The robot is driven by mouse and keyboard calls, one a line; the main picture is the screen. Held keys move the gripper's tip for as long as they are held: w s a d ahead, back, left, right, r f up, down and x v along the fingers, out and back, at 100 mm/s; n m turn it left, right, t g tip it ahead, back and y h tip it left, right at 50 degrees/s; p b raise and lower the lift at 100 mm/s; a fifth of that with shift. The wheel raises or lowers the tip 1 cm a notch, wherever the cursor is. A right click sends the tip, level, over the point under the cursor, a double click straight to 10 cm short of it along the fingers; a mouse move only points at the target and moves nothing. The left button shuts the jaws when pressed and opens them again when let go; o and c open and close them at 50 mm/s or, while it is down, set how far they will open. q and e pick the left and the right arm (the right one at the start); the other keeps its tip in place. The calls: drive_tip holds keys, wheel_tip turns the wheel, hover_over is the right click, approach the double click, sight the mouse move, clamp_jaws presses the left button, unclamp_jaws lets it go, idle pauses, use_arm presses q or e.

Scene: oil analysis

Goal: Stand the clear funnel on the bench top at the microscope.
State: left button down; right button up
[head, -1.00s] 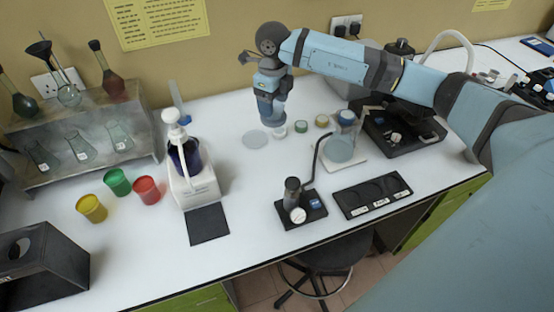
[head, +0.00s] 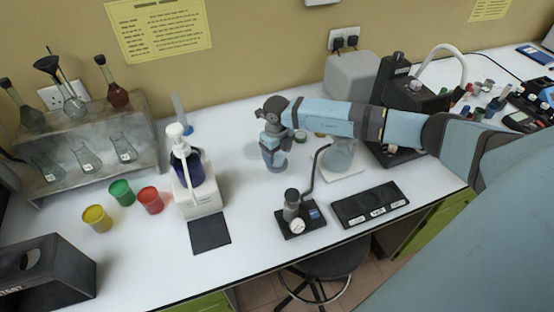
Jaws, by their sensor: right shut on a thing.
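My right gripper (head: 274,158) points down over the middle of the bench top (head: 250,235), left of the flask on the white plate. It is shut on a small pale, see-through thing low between its fingers, which looks like the clear funnel; its outline is hard to make out. I cannot tell whether it touches the bench. The black microscope (head: 392,105) stands at the back right, partly behind my right arm. My left gripper is out of view.
A flask (head: 341,155) stands on a white plate close right of the gripper. A burner-like stand with a bent arm (head: 292,208) and a black labelled tray (head: 370,203) are in front. A white dispenser (head: 199,190) stands left. Bench between dispenser and gripper is mostly clear.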

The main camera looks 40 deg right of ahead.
sight(277, 162)
wheel_tip(277, 162, down, 4)
drive_tip(key=shift+p, duration=0.35)
drive_tip(key=shift+f, duration=0.2)
drive_tip(key=shift+f, duration=0.1)
drive_tip(key=o, duration=0.9)
drive_tip(key=shift+o, duration=0.2)
